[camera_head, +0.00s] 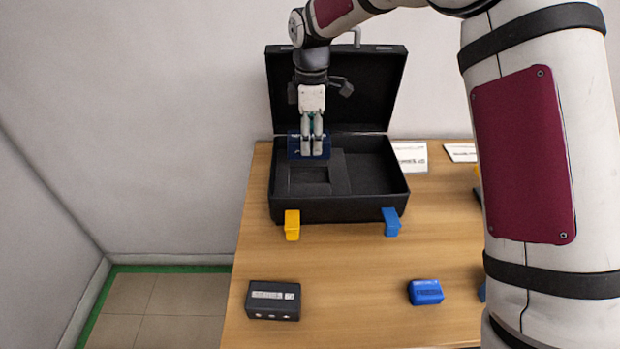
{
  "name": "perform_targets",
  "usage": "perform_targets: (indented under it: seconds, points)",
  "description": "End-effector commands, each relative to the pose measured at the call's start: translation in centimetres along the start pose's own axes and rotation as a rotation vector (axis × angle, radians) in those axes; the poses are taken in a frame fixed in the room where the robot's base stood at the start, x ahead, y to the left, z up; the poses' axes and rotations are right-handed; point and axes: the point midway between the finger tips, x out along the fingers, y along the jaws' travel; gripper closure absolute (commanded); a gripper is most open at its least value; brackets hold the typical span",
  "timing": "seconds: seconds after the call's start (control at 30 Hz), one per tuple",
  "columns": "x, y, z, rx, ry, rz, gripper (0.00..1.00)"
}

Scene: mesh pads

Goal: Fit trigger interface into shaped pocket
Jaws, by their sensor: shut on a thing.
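An open black case (340,209) stands on the table with its lid (370,90) raised at the back. Inside, at the left, is a foam insert with a rectangular shaped pocket (309,178). My gripper (312,152) points down over the back left of the case. It is shut on a dark blue box-shaped piece (295,148), which I take to be the trigger interface. The piece is above or at the back of the insert, behind the pocket in the picture. Its exact height is unclear, and the fingers hide its middle.
A yellow latch (292,225) and a blue latch (391,222) are at the case's front. A black box (273,300) and a blue block (425,292) lie nearer on the wooden table (350,290). White cards (411,157) lie to the right. My arm covers the right side.

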Motion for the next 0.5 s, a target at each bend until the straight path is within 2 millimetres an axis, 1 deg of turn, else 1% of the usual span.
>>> perform_targets:
  seconds: [0.1, 0.2, 0.3, 0.43, 0.5]
  points:
    - [2.3, -0.1, 0.0, -0.002, -0.001, -0.004, 0.93]
    - [3.9, -0.1, 0.0, -0.001, -0.001, -0.003, 0.93]
    - [4.9, 0.0, 0.1, 0.0, -0.001, -0.001, 0.93]
    - [5.6, 0.0, 0.1, 0.0, -0.001, -0.001, 0.93]
    - [6.3, -0.1, 0.1, 0.0, -0.001, -0.001, 0.93]
